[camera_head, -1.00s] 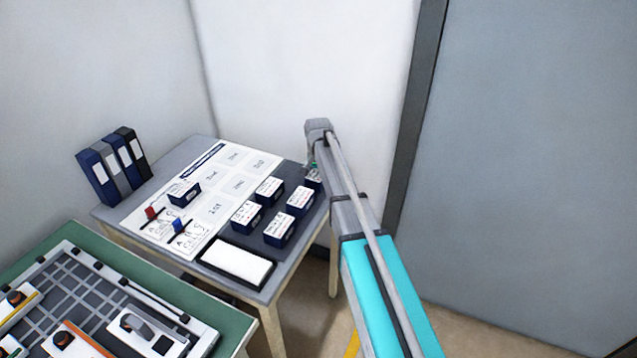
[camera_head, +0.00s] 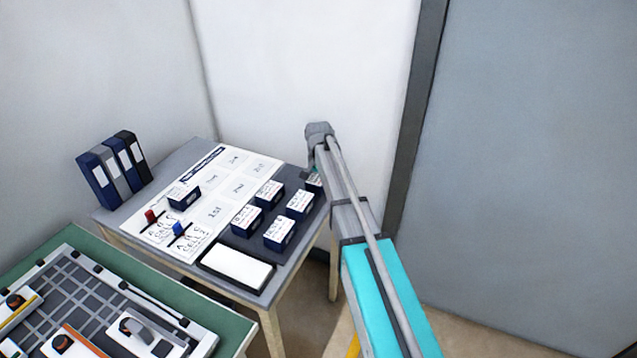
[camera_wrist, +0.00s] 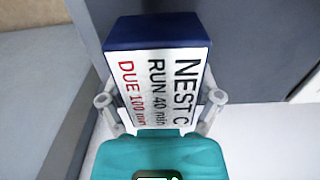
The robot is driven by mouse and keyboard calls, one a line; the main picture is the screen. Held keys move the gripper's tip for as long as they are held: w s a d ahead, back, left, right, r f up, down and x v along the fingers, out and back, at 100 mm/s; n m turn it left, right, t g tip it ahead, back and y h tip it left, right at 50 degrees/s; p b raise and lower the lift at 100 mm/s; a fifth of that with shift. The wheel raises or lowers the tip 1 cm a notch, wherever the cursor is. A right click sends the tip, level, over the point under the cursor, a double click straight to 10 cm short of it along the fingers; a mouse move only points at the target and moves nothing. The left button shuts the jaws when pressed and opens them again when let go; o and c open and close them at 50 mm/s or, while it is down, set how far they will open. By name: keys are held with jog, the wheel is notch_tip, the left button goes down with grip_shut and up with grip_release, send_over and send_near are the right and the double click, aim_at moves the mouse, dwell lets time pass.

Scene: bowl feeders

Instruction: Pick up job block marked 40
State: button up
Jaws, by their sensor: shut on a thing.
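In the wrist view a dark blue block (camera_wrist: 160,70) with a white label reads "NEST C", "RUN 40 min" and "DUE 100 min". My gripper (camera_wrist: 160,99) is shut on this block, one finger on each side of it. In the head view my gripper (camera_head: 313,168) is at the right back of the dark mat on the table. The block marked 40 (camera_head: 314,182) shows only partly there, behind my arm. I cannot tell whether it touches the mat.
Several similar blocks (camera_head: 279,235) stand close by on the dark mat. Another block (camera_head: 184,197) sits on the white printed sheet (camera_head: 215,213). Binders (camera_head: 112,168) stand at the back left. A white wall is behind my gripper, and a green bench (camera_head: 235,327) is at front left.

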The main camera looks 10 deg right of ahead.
aim_at(318, 177)
jog(key=shift+r, duration=0.15)
notch_tip(318, 177, up, 3)
jog(key=p, duration=0.3)
jog(key=s+r+p, duration=0.3)
jog(key=s, duration=0.1)
jog(key=s+r+p, duration=0.3)
jog(key=s, duration=0.2)
jog(key=s+r+p, duration=0.3)
jog(key=s+p, duration=0.1)
jog(key=s, duration=0.1)
jog(key=shift+d+r, duration=0.15)
jog(key=shift+r, duration=0.2)
dwell(0.4)
